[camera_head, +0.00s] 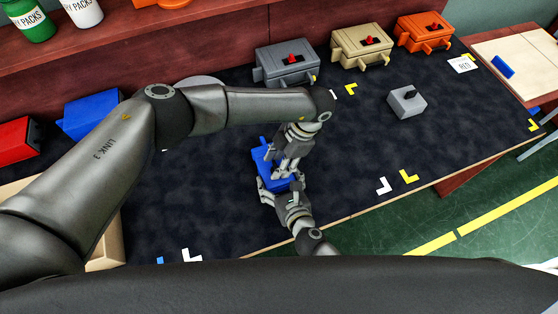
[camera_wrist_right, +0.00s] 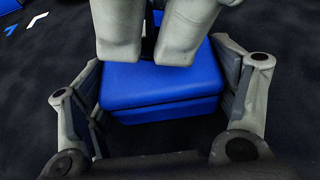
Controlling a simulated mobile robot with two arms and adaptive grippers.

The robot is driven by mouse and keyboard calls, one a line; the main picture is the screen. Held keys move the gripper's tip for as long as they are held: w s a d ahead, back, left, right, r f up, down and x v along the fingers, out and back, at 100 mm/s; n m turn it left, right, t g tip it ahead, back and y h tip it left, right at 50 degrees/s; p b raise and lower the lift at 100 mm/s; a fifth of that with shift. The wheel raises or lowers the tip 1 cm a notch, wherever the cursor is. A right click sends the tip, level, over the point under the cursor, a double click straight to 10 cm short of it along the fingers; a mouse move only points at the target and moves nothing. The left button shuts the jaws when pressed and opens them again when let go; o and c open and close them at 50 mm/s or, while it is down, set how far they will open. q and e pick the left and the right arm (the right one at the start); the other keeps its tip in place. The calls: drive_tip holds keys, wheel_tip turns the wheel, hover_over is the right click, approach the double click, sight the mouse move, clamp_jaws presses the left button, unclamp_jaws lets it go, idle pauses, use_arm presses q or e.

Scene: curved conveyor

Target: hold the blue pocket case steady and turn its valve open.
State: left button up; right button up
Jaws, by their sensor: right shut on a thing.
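The blue pocket case (camera_head: 262,168) stands on the dark mat near the middle of the table, partly covered by both grippers. In the right wrist view the case (camera_wrist_right: 160,88) sits between the two grey fingers of my right gripper (camera_wrist_right: 160,105), which is shut on its sides. In the head view my right gripper (camera_head: 280,188) reaches it from the near side. My left gripper (camera_head: 286,168) points down onto the top of the case from above. Its fingertips (camera_wrist_right: 150,45) are close together there, with a narrow dark gap between them. The valve is hidden by these fingers.
Grey (camera_head: 287,68), tan (camera_head: 362,48) and orange (camera_head: 425,34) cases with red or dark knobs stand along the back. A grey block (camera_head: 407,102) sits at right. Blue (camera_head: 92,117) and red (camera_head: 17,138) boxes are at left.

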use_arm(q)
drive_tip(key=o, duration=0.3)
drive_tip(key=shift+o, duration=0.2)
drive_tip(key=v, duration=1.2)
use_arm(e)
drive_tip(key=o, duration=1.3)
